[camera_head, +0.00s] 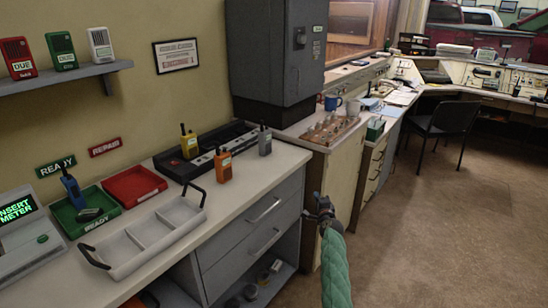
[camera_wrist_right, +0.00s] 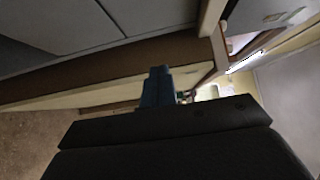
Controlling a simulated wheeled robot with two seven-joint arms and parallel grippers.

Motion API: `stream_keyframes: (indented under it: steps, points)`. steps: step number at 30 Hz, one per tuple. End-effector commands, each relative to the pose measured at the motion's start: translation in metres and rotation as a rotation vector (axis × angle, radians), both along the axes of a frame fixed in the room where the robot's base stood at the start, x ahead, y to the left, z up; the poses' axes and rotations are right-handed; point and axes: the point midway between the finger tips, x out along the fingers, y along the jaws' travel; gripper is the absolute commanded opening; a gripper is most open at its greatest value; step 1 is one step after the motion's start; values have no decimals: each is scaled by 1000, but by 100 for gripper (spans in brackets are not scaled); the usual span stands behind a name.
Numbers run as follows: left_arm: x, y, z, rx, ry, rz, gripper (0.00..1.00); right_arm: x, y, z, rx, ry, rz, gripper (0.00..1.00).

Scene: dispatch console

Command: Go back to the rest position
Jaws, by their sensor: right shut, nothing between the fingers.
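My right gripper (camera_head: 322,206) is dark and shows at the end of my green-sleeved arm, right of the grey drawer unit (camera_head: 250,225) and in front of the cream cabinet (camera_head: 330,165). Its fingers are shut with nothing between them, apart from the counter and the radios. In the right wrist view the shut blue-grey fingertips (camera_wrist_right: 158,88) stick up beyond the dark gripper body, with drawer fronts and floor behind. My left gripper is not in view.
The white counter holds a grey three-part tray (camera_head: 145,240), a green tray (camera_head: 88,212), a red tray (camera_head: 133,187), an orange radio (camera_head: 223,165) and a yellow radio (camera_head: 189,144). A black chair (camera_head: 450,120) stands at the back right. The brown floor (camera_head: 440,230) on the right is clear.

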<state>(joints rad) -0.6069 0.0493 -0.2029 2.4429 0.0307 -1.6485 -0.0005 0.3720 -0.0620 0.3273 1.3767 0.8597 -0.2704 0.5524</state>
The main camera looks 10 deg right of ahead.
Motion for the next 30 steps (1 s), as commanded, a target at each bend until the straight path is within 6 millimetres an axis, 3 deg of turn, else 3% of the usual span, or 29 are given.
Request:
stream_keyframes:
  steps: [5, 11, 14, 20, 24, 26, 30]
  points:
    - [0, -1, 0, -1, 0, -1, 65, 1, 7, -4, -58, 27, 38, 0]
    - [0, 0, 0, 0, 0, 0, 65, -3, 35, -19, -220, 137, 205, 0]
    - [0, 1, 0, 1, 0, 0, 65, -9, 46, -9, -334, 179, 291, 0]
    - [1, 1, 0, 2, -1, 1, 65, -31, 77, 36, -605, 247, 462, 0]
    - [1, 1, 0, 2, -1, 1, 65, -57, 99, 71, -809, 299, 564, 0]
    - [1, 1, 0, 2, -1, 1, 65, -75, 108, 79, -895, 332, 605, 0]
    - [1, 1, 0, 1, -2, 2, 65, -132, 128, 82, -1086, 431, 700, 0]
